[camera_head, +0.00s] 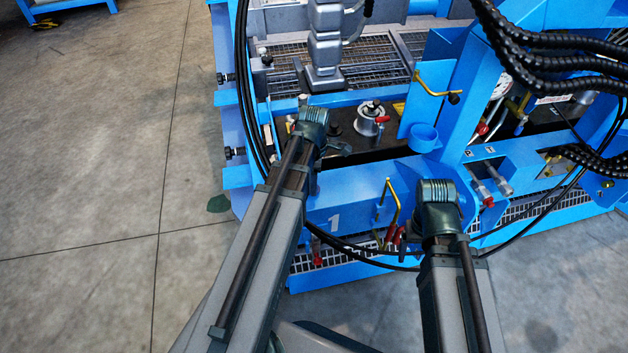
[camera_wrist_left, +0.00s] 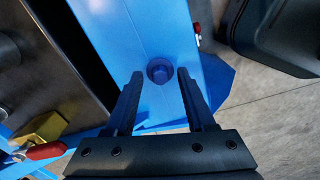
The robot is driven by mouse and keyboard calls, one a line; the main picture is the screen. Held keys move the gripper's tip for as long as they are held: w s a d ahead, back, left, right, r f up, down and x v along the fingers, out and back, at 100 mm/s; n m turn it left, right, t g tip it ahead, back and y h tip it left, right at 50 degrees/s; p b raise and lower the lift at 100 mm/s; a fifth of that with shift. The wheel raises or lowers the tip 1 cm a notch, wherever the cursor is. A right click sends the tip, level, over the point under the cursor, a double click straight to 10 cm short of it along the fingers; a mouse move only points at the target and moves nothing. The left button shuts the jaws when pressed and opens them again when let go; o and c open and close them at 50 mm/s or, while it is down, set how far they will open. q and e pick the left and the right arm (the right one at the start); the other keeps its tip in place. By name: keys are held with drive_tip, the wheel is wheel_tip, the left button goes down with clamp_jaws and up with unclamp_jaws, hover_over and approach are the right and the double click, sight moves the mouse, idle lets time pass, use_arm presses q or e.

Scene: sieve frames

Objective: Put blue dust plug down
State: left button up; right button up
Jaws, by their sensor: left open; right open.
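A small dark blue round plug (camera_wrist_left: 160,70), which looks like the blue dust plug, sits on a flat blue beam in the left wrist view. My left gripper (camera_wrist_left: 158,78) is open, with one finger on each side of the plug. The fingers look apart from it, and I cannot tell its height above the beam. In the head view my left gripper (camera_head: 334,148) is over the front of the blue machine, mostly hidden by its wrist, and I cannot make out the plug there. My right gripper (camera_head: 438,192) is at the machine's front edge, its fingers hidden under the wrist.
The blue frame (camera_head: 350,198) bears a blue cup-shaped holder (camera_head: 424,137), a brass handle (camera_head: 391,205) and red-handled valves (camera_head: 487,199). Thick black hoses (camera_head: 545,60) hang at the upper right. Thin black cables loop below the front beam. The concrete floor (camera_head: 90,170) at left is mostly clear.

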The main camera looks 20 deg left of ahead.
use_arm(q)
wheel_tip(320, 180, up, 12)
drive_tip(key=p, duration=1.2)
drive_tip(key=s+d+m, duration=0.5)
drive_tip(key=d+m, duration=0.5)
drive_tip(key=m, duration=0.3)
drive_tip(key=s+d+m+y, duration=0.1)
drive_tip(key=s+d+m, duration=0.5)
drive_tip(key=d+m, duration=0.4)
drive_tip(key=m, duration=0.3)
drive_tip(key=shift+r, duration=0.25)
